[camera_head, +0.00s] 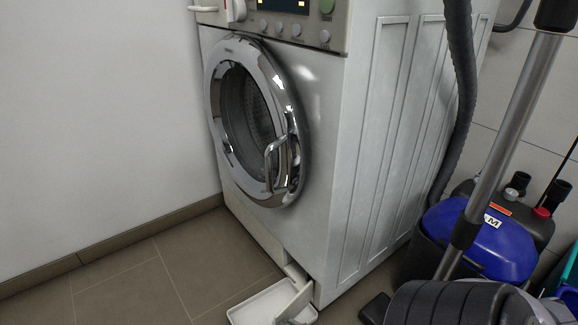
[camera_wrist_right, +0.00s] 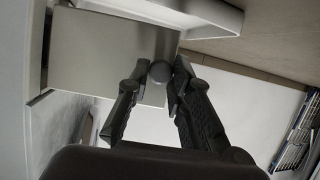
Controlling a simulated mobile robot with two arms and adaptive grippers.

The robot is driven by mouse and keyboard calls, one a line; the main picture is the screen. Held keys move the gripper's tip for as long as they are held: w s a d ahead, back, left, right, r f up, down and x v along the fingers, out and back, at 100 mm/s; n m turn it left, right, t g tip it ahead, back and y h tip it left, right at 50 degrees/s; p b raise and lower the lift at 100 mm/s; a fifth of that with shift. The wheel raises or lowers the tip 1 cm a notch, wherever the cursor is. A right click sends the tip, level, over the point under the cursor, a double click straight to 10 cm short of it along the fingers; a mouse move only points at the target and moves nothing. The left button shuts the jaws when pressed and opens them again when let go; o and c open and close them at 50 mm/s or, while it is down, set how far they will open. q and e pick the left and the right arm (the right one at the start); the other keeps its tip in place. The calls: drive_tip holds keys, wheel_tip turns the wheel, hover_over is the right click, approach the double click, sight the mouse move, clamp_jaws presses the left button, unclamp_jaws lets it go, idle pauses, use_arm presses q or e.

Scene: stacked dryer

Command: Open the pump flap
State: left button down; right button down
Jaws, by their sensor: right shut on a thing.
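The pump flap (camera_head: 293,302) is at the lower right corner of the washing machine front (camera_head: 270,120). In the head view it stands out from the front at an angle, beside a pale shallow tray-like part (camera_head: 262,303) low over the floor. In the right wrist view a flat grey panel (camera_wrist_right: 105,45), which looks like the flap, fills the upper left. My right gripper (camera_wrist_right: 160,75) is shut on the panel's edge, with its two fingers converging there. The exact contact is partly hidden by the fingertips. My left gripper is in neither view.
The machine's round chrome door (camera_head: 290,150) is closed above. A blue and black vacuum cleaner (camera_head: 485,240) with its tube and hose stands at the right, close to the machine's side. Tiled floor (camera_head: 130,280) lies free in front and left, up to a white wall.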

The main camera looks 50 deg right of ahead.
drive_tip(key=shift+s+n+y, duration=0.3)
drive_tip(key=shift+s+y, duration=0.05)
drive_tip(key=shift+y, duration=0.05)
drive_tip(key=c, duration=1.5)
unclamp_jaws()
drive_tip(key=shift+o, duration=0.2)
drive_tip(key=v, duration=1.2)
drive_tip(key=shift+a, duration=0.1)
